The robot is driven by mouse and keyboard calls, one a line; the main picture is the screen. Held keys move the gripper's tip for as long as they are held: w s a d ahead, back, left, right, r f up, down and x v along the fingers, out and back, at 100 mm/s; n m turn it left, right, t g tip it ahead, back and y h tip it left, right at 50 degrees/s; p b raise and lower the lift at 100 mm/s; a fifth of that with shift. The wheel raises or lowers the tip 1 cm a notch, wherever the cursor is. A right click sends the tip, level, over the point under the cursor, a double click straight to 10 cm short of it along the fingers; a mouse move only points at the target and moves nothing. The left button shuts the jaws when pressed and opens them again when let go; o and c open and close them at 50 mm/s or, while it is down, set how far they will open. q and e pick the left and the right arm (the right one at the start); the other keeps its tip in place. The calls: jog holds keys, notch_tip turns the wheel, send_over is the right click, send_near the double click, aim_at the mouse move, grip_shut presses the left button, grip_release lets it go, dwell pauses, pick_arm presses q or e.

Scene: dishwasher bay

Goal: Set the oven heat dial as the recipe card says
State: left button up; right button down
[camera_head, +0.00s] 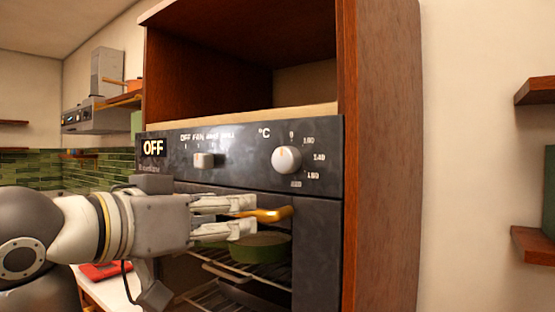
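The heat dial (287,159) is a round pale knob at the right of the dark oven panel (240,150), under a °C mark. Numbers run down its right side, with 0 at the top; its small orange mark seems to point up toward 0. A smaller function knob (203,160) sits to its left, under OFF and FAN labels. A golden handle (270,214) shows by the fingertips. No recipe card is recognisable. My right gripper is out of view.
Inside the oven a green pan (262,247) sits on a wire rack (225,272). A wooden cabinet side (380,150) borders the oven on the right. Wall shelves (535,90) stand farther right. A red object (100,270) lies on the pale counter at lower left.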

pick_arm(q)
jog(key=m+h, duration=0.1)
jog(key=m, duration=0.1)
send_near(282, 157)
jog(key=shift+t, duration=0.3)
jog(key=x, duration=0.6)
jog(key=p+x, duration=0.1)
jog(key=x, duration=0.2)
jog(key=shift+f, duration=0.25)
jog(key=shift+c, duration=0.5)
jog(key=c, duration=0.9)
